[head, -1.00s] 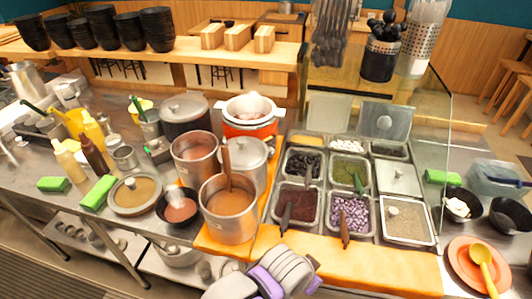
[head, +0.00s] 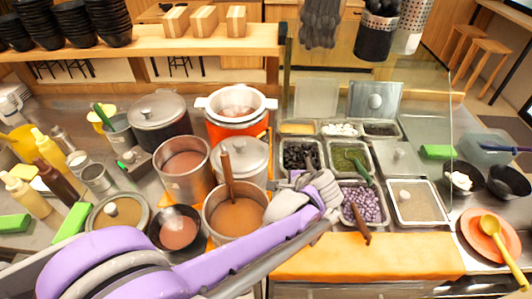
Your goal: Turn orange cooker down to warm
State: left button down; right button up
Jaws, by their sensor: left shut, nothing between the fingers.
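The orange cooker (head: 238,127) stands at the back of the counter, its white top open and brown contents showing inside. Its lower front is partly hidden behind the lidded steel pot (head: 240,160), and no dial or setting on it can be made out. My left arm reaches in from the lower left, and its gripper (head: 335,190) is over the topping trays, to the right of the soup pot and in front and to the right of the cooker. The gripper is shut and appears empty. My right gripper is not in view.
Two open steel pots (head: 236,218) with brown liquid and a wooden spoon crowd the cooker's front left. Topping trays (head: 418,202) fill the right, beside a glass panel. A wooden board (head: 365,256) runs along the front edge. Black bowls line the back shelf (head: 150,51).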

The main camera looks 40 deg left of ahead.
pick_arm(q)
jog(key=w+a+m+g+y+b, duration=0.1)
jog(key=w+a+m+y, duration=0.5)
jog(key=w, duration=0.4)
jog(key=a+y, duration=0.1)
jog(key=a, duration=0.6)
jog(key=shift+s+a+f+n, duration=0.15)
jog(key=shift+a+f+n, duration=0.2)
jog(key=shift+n, duration=0.05)
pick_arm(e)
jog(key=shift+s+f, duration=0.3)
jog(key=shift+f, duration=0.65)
pick_arm(q)
jog(key=shift+f, duration=0.3)
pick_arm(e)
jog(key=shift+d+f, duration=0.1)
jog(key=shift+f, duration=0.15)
